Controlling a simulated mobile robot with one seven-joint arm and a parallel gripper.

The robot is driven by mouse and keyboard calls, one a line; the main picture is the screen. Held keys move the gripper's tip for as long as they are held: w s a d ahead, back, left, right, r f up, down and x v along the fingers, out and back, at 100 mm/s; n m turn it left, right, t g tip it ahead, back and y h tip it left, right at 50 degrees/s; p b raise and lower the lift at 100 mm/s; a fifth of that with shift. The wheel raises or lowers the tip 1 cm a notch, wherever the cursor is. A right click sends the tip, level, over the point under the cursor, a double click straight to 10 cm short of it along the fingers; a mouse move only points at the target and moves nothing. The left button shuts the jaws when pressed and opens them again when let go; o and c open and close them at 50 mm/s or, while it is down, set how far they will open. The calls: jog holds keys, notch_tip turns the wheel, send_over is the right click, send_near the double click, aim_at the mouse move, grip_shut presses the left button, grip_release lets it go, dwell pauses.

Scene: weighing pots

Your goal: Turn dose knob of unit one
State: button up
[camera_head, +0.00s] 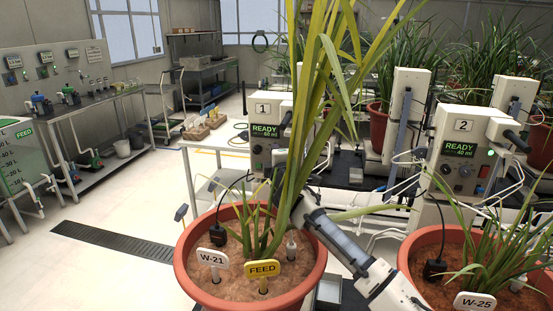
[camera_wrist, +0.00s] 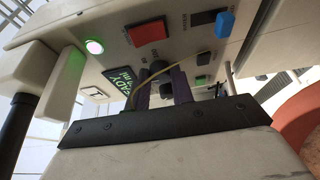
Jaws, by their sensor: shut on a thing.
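Unit one (camera_head: 258,161), a pale box marked 1, stands behind the near left pot. Its green display (camera_head: 265,131) reads READY, 60 ml; the display also shows rotated in the wrist view (camera_wrist: 117,84). Two dark knobs sit beside the display in the wrist view: one (camera_wrist: 157,67) just beyond my fingertips, and one (camera_wrist: 166,89) between my fingers. My gripper (camera_wrist: 163,84) is shut on this second knob. No knob label is clear enough to read.
The near left pot (camera_head: 190,262) holds tall leaves and tags W-21 and FEED. A second pot (camera_head: 412,262) with tag W-25 is at right, before unit two (camera_head: 455,150). The wrist view shows a red button (camera_wrist: 148,32), a blue switch (camera_wrist: 225,22) and a thin cable (camera_wrist: 190,59) near my fingers.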

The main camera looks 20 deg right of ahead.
jog(key=shift+a, duration=0.1)
jog(key=o, duration=1)
jog(key=b+v, duration=0.3)
jog(key=v, duration=1.1)
jog(key=shift+b, duration=0.4)
jog(key=shift+f, duration=0.1)
